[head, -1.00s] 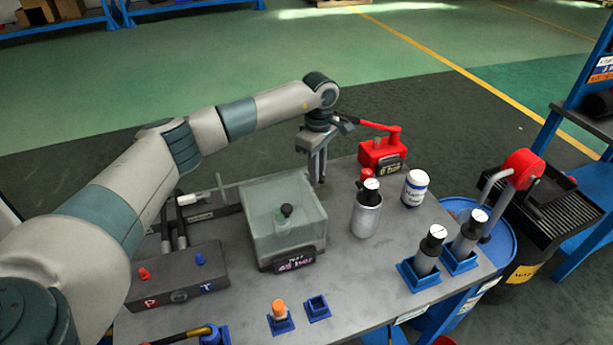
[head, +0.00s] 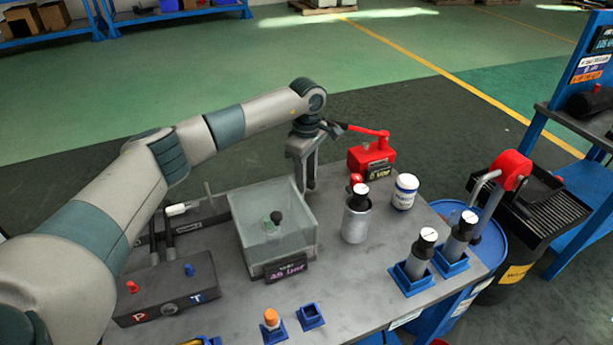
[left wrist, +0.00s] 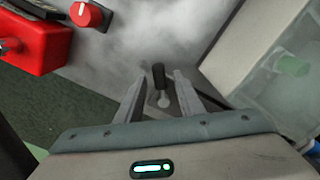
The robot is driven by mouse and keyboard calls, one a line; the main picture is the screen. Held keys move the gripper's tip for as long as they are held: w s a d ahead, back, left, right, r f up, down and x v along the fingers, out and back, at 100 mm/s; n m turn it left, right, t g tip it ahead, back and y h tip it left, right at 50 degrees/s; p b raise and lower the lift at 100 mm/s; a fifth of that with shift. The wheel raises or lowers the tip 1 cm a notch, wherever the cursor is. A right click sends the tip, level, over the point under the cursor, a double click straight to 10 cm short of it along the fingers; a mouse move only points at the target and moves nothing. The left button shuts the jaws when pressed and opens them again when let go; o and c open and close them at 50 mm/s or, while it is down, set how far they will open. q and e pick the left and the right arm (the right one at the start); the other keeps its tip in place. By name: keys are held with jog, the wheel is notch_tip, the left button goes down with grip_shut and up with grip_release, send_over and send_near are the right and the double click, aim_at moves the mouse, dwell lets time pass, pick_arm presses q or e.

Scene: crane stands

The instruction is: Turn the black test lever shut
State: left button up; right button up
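The black test lever (left wrist: 158,76) shows in the left wrist view as a short black handle on a pale metal fitting. It stands between the two fingers of my left gripper (left wrist: 160,86), with a visible gap on each side. The gripper is open. In the head view my left gripper (head: 305,182) points down at the bench's far side, just behind the clear tank. It hides the lever there. My right gripper is in neither view.
The clear tank (head: 243,228) with a display stands close to the left gripper. A red pump box (head: 371,159), a red knob (left wrist: 88,14), a grey canister (head: 356,222) and a white bottle (head: 404,192) stand to the right. A black valve block (head: 165,288) is at front left.

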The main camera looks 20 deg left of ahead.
pick_arm(q)
jog(key=shift+r, duration=0.15)
